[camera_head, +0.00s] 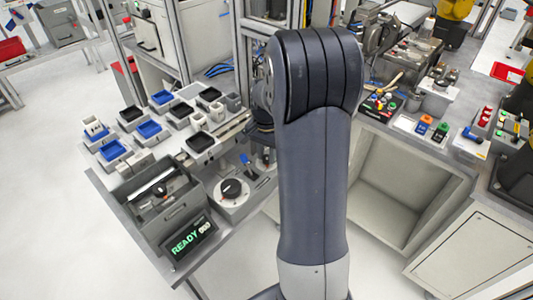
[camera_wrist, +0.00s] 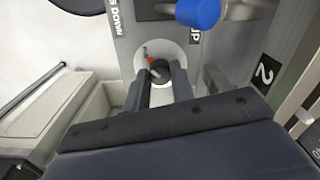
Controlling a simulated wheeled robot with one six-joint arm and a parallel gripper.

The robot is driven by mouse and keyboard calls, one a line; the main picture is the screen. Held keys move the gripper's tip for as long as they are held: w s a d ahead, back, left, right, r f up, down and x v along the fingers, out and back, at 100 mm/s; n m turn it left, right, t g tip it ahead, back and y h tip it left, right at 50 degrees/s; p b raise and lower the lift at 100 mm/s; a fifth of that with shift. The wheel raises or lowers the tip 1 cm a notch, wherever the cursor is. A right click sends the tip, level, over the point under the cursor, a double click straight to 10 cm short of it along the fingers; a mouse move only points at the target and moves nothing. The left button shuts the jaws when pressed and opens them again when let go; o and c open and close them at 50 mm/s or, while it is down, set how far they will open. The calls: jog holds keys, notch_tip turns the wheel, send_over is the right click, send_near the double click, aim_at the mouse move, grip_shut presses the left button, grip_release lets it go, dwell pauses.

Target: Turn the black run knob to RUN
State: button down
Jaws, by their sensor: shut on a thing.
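The black run knob (camera_wrist: 160,67) sits on a round pale plate on a grey panel in the wrist view. A small red mark shows at its upper left edge. My gripper (camera_wrist: 160,83) has one dark finger on each side of the knob and is shut on it. The fingers and wrist hide the knob's near part, and I cannot read a RUN mark. In the head view my arm hides most of the gripper.
A blue handle (camera_wrist: 198,12) stands close above the knob in the wrist view, near labels reading "DOWN" and "UP". A grey bin (camera_wrist: 50,115) is to the left.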

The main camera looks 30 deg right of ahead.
aim_at(266, 157)
jog(key=shift+m, duration=0.4)
jog(key=c, duration=1.2)
grip_release()
jog(key=shift+r, duration=0.15)
notch_tip(266, 157, up, 11)
jog(key=shift+f, duration=0.2)
